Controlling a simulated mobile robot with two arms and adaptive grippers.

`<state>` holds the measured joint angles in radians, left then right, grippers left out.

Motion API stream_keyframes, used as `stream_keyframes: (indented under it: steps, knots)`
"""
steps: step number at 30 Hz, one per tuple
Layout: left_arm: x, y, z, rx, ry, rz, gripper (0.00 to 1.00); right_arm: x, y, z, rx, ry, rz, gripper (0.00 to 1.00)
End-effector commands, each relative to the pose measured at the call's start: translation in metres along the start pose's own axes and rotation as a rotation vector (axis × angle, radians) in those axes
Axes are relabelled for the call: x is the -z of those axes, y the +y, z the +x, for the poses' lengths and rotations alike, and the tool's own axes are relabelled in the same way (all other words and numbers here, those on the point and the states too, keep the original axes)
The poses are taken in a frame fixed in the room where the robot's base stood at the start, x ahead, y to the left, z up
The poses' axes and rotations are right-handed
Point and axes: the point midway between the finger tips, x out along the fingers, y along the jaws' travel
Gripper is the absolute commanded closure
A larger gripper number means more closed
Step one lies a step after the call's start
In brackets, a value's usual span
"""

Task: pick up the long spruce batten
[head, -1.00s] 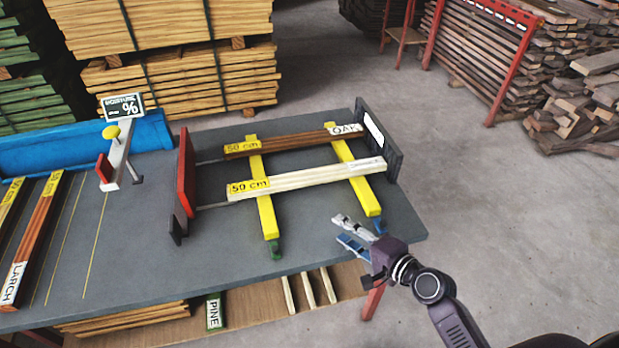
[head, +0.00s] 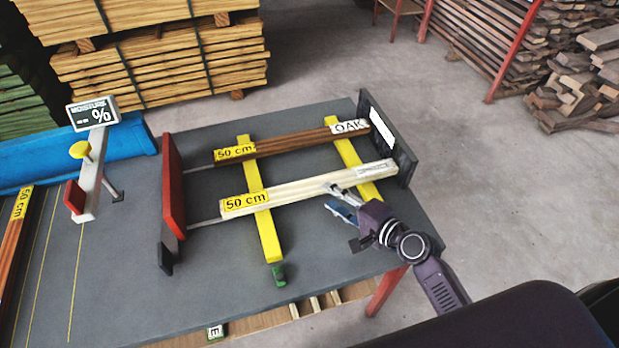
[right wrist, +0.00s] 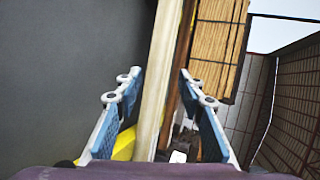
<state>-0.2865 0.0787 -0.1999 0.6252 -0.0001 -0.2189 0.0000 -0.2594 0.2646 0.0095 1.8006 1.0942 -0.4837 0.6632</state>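The pale batten (head: 310,190), which I take for the long spruce batten, lies across two yellow bars (head: 262,222) on the grey table. A yellow "50 cm" label marks its left end; the white label at its right end is unreadable. My right gripper (head: 338,202) is at its near side, towards the right end. In the right wrist view my right gripper (right wrist: 158,82) is open, with the pale batten (right wrist: 154,95) running between its two blue fingers and gaps on both sides. My left gripper is not in view.
A brown batten labelled "OAK" (head: 285,143) lies parallel behind it. A red end plate (head: 173,187) stands at the left and a dark end plate (head: 390,140) at the right. A moisture meter (head: 92,170) stands further left.

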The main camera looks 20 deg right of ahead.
Motion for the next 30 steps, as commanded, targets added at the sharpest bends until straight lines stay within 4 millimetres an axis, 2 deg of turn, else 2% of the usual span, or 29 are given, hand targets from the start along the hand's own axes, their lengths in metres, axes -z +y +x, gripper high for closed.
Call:
stream_keyframes:
  steps: [11,18,22,26,30]
  knots:
    - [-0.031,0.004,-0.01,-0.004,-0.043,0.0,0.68,0.0,-0.001,0.041,0.002,0.0,0.001,0.64]
    - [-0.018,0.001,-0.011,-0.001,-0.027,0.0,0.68,0.0,0.002,0.066,0.0,0.0,0.001,0.64]
    - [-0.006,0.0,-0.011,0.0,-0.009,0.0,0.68,0.0,0.002,0.069,0.0,0.0,-0.001,0.64]
    - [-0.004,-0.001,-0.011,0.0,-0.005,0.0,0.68,0.0,0.002,0.069,0.0,0.0,-0.001,0.64]
    - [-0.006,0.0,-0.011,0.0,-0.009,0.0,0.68,0.0,0.002,0.069,0.0,0.0,-0.001,0.77]
